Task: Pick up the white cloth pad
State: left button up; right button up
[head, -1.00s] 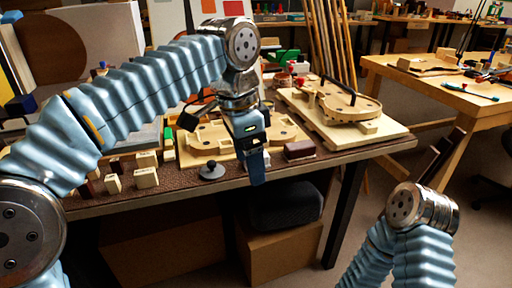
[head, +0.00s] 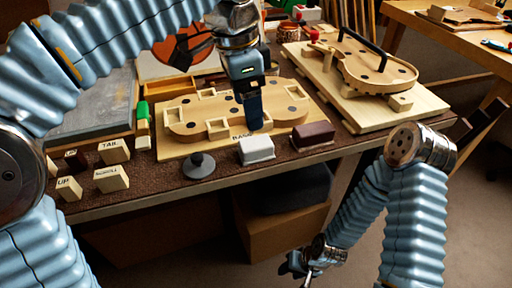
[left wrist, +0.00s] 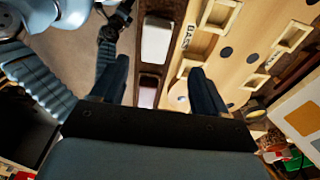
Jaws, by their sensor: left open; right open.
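The white cloth pad (head: 256,150) is a pale, block-shaped piece. It lies on the brown bench mat near the front edge, just left of a dark red block (head: 312,135). My left gripper (head: 253,118) points down just behind the pad in the head view, open and apart from it. In the left wrist view the pad (left wrist: 157,40) shows beyond the two spread fingers (left wrist: 158,88), with nothing between the fingertips. My right gripper (head: 303,266) hangs low beside the bench, open and far from the pad.
A wooden violin mould (head: 190,119) marked BASS lies directly behind the pad. A grey round knobbed piece (head: 199,166) stands to its left, with labelled wooden blocks (head: 112,179) further left. A board with a violin body (head: 372,70) is at the right. The bench's front edge is close.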

aim_at(256, 142)
pick_arm(q)
jog(key=f, duration=0.2)
jog(key=d+f+b, duration=0.1)
jog(key=f, duration=0.5)
jog(key=shift+s+d+f, duration=0.15)
jog(key=shift+d+f, duration=0.05)
jog(key=shift+f, duration=0.05)
jog(key=shift+c, duration=0.4)
jog(key=c, duration=1.1)
jog(key=shift+o, duration=0.2)
notch_tip(256, 142, up, 4)
jog(key=shift+d+f, duration=0.1)
jog(key=s+d+r, duration=0.1)
jog(key=s+r, duration=0.3)
jog(key=s, duration=0.2)
jog(key=s+d+r+p, duration=0.1)
jog(key=s+d+r, duration=0.1)
jog(key=s+r, duration=0.3)
jog(key=s, duration=0.2)
jog(key=shift+s+d+r, duration=0.15)
jog(key=shift+s+d, duration=0.05)
jog(key=shift+s, duration=0.1)
